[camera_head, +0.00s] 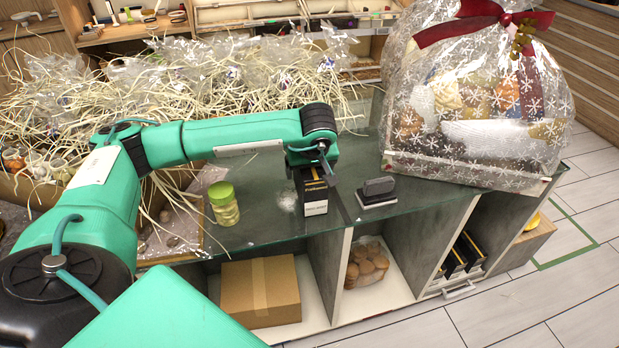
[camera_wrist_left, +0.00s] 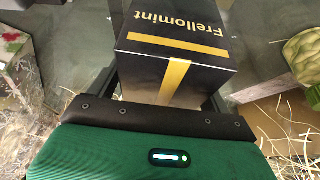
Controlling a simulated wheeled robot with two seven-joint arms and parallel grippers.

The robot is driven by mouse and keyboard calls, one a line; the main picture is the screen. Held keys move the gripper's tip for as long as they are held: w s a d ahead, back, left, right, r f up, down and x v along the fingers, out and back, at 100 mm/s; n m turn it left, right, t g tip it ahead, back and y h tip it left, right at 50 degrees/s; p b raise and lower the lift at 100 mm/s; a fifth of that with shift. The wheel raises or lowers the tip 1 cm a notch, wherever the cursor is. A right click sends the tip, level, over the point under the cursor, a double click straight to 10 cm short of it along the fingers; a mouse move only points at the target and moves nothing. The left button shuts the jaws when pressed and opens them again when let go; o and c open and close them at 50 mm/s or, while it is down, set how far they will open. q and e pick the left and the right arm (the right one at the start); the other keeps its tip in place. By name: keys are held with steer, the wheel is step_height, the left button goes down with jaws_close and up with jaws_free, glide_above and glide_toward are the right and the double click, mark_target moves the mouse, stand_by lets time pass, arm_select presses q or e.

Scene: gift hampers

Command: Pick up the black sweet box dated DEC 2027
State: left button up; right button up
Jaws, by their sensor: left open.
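A black box with a gold band and a pale label (camera_head: 314,192) stands on the glass counter top. In the left wrist view the box (camera_wrist_left: 178,72) reads "Frellomint" upside down and has a gold stripe down its near side; I cannot read a date. My left gripper (camera_head: 316,172) is over the box from above, with its jaws open around or very close to its top; contact cannot be told. More black and gold boxes (camera_head: 454,264) stand in a lower compartment at the right, their dates too small to read. My right gripper is not in view.
A green-lidded jar (camera_head: 223,204) stands left of the box and a dark stamp-like block (camera_head: 377,191) right of it. A large wrapped hamper (camera_head: 470,120) stands at the right. Straw and clear wrap fill the back left. A cardboard box (camera_head: 260,291) sits below.

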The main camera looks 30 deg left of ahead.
arm_select(q)
steer(key=shift+f+b, duration=0.25)
steer(key=shift+b, duration=0.05)
stand_by(0.4)
steer(key=c, duration=1.3)
